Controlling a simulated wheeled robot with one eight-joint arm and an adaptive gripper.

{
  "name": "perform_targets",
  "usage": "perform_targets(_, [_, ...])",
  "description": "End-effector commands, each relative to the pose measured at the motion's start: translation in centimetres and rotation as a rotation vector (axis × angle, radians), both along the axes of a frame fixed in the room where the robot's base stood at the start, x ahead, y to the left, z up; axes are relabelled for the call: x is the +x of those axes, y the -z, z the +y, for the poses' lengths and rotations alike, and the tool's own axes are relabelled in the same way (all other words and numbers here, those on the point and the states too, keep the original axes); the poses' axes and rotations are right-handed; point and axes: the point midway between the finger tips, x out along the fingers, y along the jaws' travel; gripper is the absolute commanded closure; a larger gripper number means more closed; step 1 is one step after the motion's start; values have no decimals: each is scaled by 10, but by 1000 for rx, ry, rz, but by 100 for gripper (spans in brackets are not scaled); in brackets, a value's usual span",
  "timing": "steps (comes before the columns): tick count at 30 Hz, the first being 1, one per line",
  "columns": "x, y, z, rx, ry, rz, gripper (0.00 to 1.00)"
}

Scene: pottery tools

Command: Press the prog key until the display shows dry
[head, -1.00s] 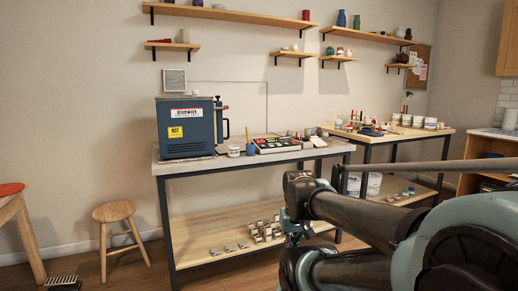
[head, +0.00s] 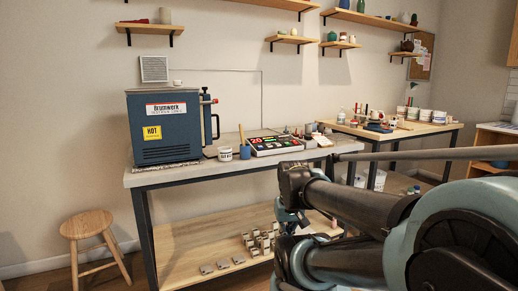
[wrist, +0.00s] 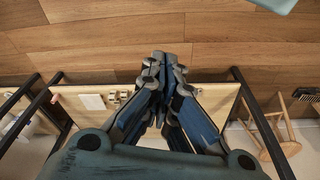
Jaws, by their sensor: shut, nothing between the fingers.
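The kiln controller (head: 272,145) lies on the bench top to the right of the blue kiln. Its face has a dark display with red lit characters (head: 257,141) and several coloured keys; the prog key and the exact reading are too small to tell. My gripper (wrist: 160,58) is shut and empty in the wrist view, over the floor and the bench's lower shelf. In the head view my gripper (head: 290,225) is partly hidden by my arm, low in front of the bench and apart from the controller.
The blue kiln (head: 163,125) with a yellow HOT label stands on the bench (head: 180,177). A white jar (head: 225,154) and a blue cup (head: 245,152) stand between kiln and controller. A wooden stool (head: 87,224) is at left. A second table (head: 440,127) stands at right.

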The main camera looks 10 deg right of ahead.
Motion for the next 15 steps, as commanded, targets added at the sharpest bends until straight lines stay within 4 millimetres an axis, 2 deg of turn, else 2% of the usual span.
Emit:
perform_targets(9, [0,0,0,0,1,0,100])
perform_targets(11, [-5,-7,0,0,6,-16,100])
perform_targets(15, [17,-24,-1,8,47,-53,100])
